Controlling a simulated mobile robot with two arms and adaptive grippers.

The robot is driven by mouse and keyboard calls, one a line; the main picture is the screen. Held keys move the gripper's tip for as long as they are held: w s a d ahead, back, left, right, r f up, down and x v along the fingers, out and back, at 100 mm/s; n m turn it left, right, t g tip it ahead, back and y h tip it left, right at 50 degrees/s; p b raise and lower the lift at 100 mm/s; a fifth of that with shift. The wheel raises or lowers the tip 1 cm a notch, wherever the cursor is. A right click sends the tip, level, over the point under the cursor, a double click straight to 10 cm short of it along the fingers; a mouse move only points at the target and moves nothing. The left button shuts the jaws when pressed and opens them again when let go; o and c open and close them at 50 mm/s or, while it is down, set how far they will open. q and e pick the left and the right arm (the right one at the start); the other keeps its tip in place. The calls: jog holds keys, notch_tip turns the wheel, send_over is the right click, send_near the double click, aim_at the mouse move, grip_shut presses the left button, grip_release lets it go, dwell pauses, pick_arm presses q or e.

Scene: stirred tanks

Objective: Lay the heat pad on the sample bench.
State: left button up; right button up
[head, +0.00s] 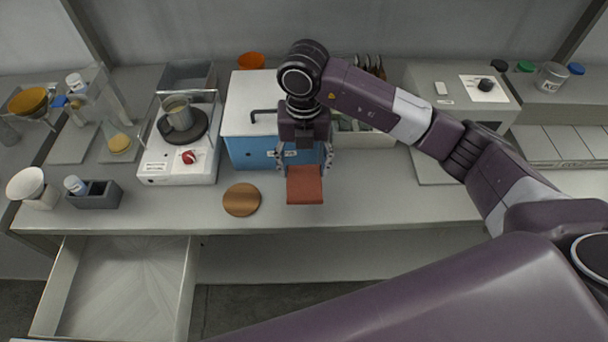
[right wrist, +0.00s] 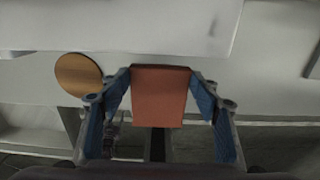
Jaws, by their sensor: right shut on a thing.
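The heat pad, a flat red-brown rectangular piece (head: 305,186), is between the fingers of my right gripper (head: 304,168), which is shut on it. In the head view it shows over the front part of the grey sample bench (head: 400,200). In the right wrist view the pad (right wrist: 160,95) sits between the two blue-padded fingers, with the bench edge and darker floor showing around it. It appears held above the bench, but its exact height is hard to tell. My left gripper is not in view.
A round wooden disc (head: 241,200) lies left of the pad. A blue-and-white box (head: 250,120) stands behind it, and a hotplate stirrer (head: 170,165) with a cup stands further left. An open drawer (head: 120,290) juts out at lower left. The bench right of the pad is clear.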

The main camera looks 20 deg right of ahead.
aim_at(304, 179)
jog(key=shift+f, duration=0.7)
notch_tip(304, 179, down, 3)
jog(key=shift+f+p, duration=0.2)
jog(key=shift+p, duration=0.25)
jog(key=shift+f, duration=0.15)
jog(key=shift+f, duration=0.1)
jog(key=shift+f, duration=0.15)
jog(key=o, duration=1.1)
jog(key=shift+c, duration=0.2)
jog(key=shift+r, duration=0.25)
